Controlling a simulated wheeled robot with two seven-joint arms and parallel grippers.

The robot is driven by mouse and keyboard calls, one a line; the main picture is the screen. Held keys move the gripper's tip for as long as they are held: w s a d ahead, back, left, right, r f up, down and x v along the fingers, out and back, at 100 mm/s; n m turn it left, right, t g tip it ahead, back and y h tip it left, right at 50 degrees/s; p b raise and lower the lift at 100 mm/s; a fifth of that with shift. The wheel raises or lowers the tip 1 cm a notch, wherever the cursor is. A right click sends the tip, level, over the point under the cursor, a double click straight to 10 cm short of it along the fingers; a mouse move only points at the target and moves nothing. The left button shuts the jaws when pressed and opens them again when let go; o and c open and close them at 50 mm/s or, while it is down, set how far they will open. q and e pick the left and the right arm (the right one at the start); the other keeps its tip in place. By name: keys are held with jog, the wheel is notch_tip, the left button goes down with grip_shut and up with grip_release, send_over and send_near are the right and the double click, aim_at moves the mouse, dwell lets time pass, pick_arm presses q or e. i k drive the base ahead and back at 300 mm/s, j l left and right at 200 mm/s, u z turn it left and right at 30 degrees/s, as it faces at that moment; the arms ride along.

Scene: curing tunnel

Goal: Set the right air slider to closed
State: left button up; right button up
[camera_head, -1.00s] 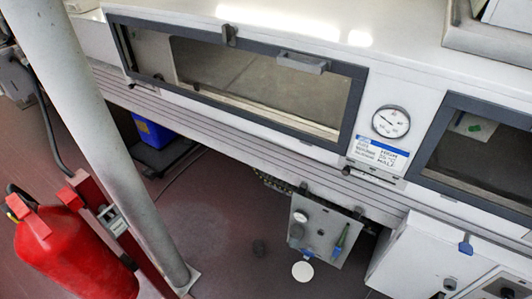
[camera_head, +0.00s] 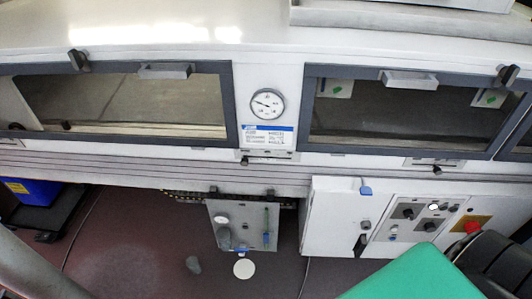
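A small slider plate with a dark knob (camera_head: 436,170) sits on the tunnel's front ledge under the right window; it looks like the right air slider. Its knob appears near the middle of its plate, but its markings are too small to read. A similar slider knob (camera_head: 245,160) sits under the gauge, near the left end of its plate. Another dark knob (camera_head: 15,127) shows at the far left edge. Neither of my grippers is in view.
A round gauge (camera_head: 267,103) is between the windows. Below the ledge are a grey panel (camera_head: 230,240), a white cabinet (camera_head: 330,215) and a control panel with a red button (camera_head: 473,227). A teal surface (camera_head: 405,275) fills the lower right. A blue bin (camera_head: 38,192) is at left.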

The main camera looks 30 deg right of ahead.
aim_at(437, 171)
jog(key=z, duration=2.15)
